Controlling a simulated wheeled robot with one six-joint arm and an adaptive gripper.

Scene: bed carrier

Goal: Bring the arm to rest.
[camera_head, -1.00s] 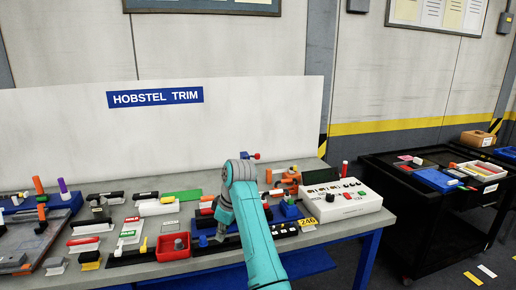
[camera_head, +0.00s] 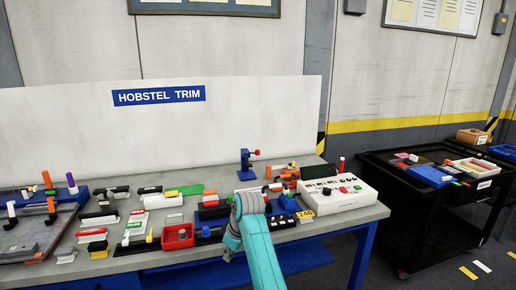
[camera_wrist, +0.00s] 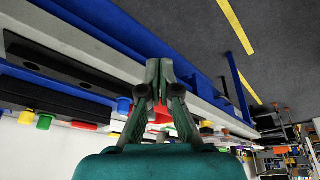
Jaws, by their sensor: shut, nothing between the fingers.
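My gripper shows in the wrist view (camera_wrist: 159,75) with its two dark fingers together and nothing between them. Past the fingertips lie the blue edge of the bench and the grey floor. In the head view my teal arm reaches up from the bottom edge and bends at its grey joint in front of the bench's front edge. The gripper itself is mostly hidden behind the arm there. The workbench (camera_head: 345,228) has a grey top with many small parts on it.
A white control box (camera_head: 340,196) and a blue clamp-like fixture (camera_head: 246,165) stand on the bench's right half. A red bin (camera_head: 178,237) sits near the front edge. A black cart (camera_head: 410,215) with trays stands at the right. Floor between bench and cart is clear.

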